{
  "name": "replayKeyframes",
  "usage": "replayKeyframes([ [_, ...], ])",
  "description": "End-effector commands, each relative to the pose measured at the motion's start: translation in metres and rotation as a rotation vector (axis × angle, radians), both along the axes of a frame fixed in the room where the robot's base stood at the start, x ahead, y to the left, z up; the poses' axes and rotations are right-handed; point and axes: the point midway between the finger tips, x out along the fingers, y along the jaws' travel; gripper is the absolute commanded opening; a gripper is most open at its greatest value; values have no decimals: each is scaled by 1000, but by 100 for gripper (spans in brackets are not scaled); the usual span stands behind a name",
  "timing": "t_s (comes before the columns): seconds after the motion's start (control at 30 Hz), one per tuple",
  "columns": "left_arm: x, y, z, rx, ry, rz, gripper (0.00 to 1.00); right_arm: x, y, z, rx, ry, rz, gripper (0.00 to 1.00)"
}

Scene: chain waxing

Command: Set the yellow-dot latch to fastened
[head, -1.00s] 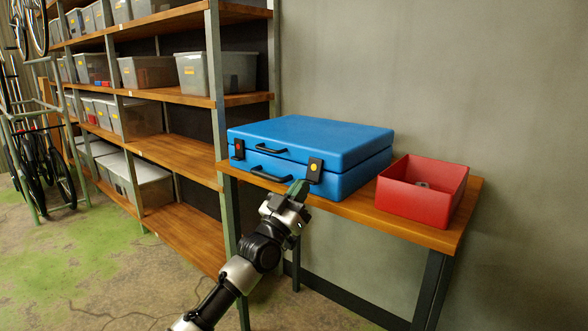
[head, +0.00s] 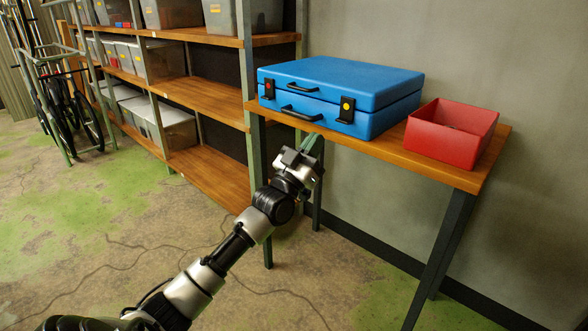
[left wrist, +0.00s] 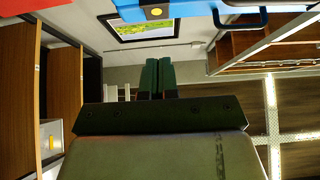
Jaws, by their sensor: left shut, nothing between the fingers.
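The blue case (head: 385,83) lies closed on the wooden table. The yellow-dot latch (head: 346,114), a dark plate, is on its front near the right corner and spans the line between lid and base. The latch also shows at the top of the left wrist view (left wrist: 133,13). A red-dot latch (head: 268,92) is at the front left. My left gripper (head: 315,142) is below and left of the yellow-dot latch, apart from it. Its green fingers (left wrist: 157,75) are together and empty. My right gripper is not in view.
A red open box (head: 452,146) stands right of the case on the table (head: 400,151). A shelf unit (head: 198,95) with grey bins stands at the left, close to the table.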

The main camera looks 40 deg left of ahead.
Motion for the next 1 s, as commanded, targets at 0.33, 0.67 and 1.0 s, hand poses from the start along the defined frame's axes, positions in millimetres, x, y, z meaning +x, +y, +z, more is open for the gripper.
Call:
replayKeyframes([
  [0.33,-41,3,-42,1,4,-1,0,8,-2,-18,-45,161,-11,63],
  [0.67,-52,4,-52,0,-1,0,0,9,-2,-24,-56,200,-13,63],
  [1.0,-52,4,-52,0,0,0,0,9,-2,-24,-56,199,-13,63],
])
